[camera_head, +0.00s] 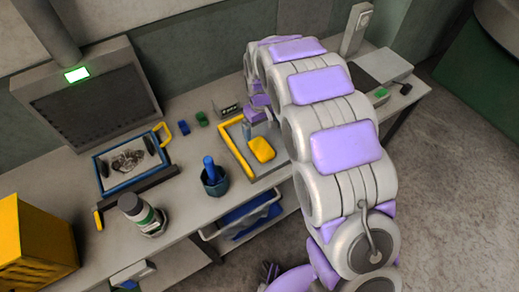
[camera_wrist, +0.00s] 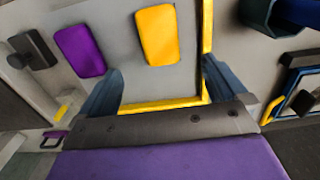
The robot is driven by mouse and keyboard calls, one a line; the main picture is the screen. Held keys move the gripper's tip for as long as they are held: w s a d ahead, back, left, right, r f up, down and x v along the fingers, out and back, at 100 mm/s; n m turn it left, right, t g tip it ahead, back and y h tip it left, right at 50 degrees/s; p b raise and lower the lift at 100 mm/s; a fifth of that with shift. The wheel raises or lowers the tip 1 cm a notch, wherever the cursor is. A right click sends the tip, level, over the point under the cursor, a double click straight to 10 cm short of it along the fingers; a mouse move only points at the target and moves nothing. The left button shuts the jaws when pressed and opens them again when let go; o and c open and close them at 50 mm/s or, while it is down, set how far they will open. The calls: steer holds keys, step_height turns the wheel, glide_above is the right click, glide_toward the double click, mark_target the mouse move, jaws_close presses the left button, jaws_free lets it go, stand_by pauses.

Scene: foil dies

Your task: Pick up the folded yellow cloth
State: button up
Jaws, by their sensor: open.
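The folded yellow cloth (camera_head: 261,149) lies flat in a shallow tray (camera_head: 235,151) with a yellow rim on the bench. In the wrist view the yellow cloth (camera_wrist: 158,35) is a rounded rectangle ahead of my gripper (camera_wrist: 163,66), between the lines of its two fingers. The fingers are apart with nothing between them. In the head view my gripper (camera_head: 257,128) hangs above the tray, just behind the cloth; its fingertips are hard to make out. A purple folded piece (camera_wrist: 80,50) lies left of the yellow cloth in the wrist view, with a gap between them.
The tray's yellow rim (camera_wrist: 165,105) crosses near the fingers. A dark blue cup (camera_head: 215,181) stands left of the tray. Blue (camera_head: 183,128) and green (camera_head: 202,119) blocks lie behind it. A blue-framed tray (camera_head: 131,160) and a bottle (camera_head: 141,213) stand farther left.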

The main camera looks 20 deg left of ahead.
glide_above(262, 147)
steer(key=f, duration=0.5)
steer(key=shift+w+d+f+b, duration=0.15)
steer(key=shift+d+f+b, duration=0.2)
steer(key=shift+f+b, duration=0.05)
steer(key=shift+a+f, duration=0.35)
steer(key=shift+f, duration=0.1)
steer(key=f, duration=0.3)
steer(key=f+b, duration=0.1)
steer(key=shift+a+f, duration=0.2)
steer(key=shift+a, duration=0.05)
steer(key=shift+d+f, duration=0.15)
steer(key=shift+d, duration=0.2)
steer(key=shift+a, duration=0.4)
steer(key=c, duration=0.7)
steer(key=shift+d, duration=0.25)
steer(key=c, duration=0.4)
